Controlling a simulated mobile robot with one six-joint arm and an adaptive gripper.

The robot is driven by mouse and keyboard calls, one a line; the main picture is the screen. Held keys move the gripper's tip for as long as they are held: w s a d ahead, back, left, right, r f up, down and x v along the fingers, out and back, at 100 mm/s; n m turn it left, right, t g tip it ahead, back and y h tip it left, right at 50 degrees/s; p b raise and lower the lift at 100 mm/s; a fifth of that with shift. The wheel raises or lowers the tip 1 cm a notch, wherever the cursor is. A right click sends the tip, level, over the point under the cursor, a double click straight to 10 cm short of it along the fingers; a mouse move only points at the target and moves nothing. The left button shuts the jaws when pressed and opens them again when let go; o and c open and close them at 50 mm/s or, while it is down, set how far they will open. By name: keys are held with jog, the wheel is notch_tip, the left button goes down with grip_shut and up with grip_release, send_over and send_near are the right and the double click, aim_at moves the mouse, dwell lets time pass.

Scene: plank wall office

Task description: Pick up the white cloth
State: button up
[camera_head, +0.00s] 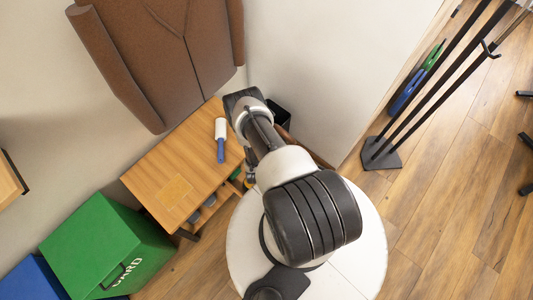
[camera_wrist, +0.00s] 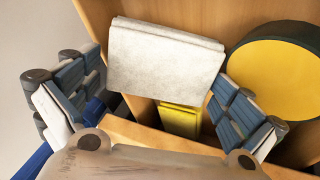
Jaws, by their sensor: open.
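The white cloth (camera_wrist: 165,58) is a folded, slightly speckled rectangle in the upper middle of the wrist view, inside a wooden shelf space. My gripper (camera_wrist: 150,98) is open, with one blue-grey finger to the left of the cloth and one to the right. The right finger is close to the cloth's lower right edge; I cannot tell whether it touches. Nothing is held. In the head view I cannot make out the cloth, and my arm hides most of the gripper beside the wooden table.
Under the cloth's lower edge is a yellow block (camera_wrist: 179,120). A yellow disc (camera_wrist: 275,75) with a dark rim is at right. A wooden edge (camera_wrist: 190,142) crosses in front. The table (camera_head: 175,170) carries a lint roller (camera_head: 220,140). A green box (camera_head: 105,245) stands left, a coat stand (camera_head: 380,153) right.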

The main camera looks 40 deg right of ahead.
jog(key=shift+f, duration=0.1)
jog(key=c, duration=1)
jog(key=shift+o, duration=0.2)
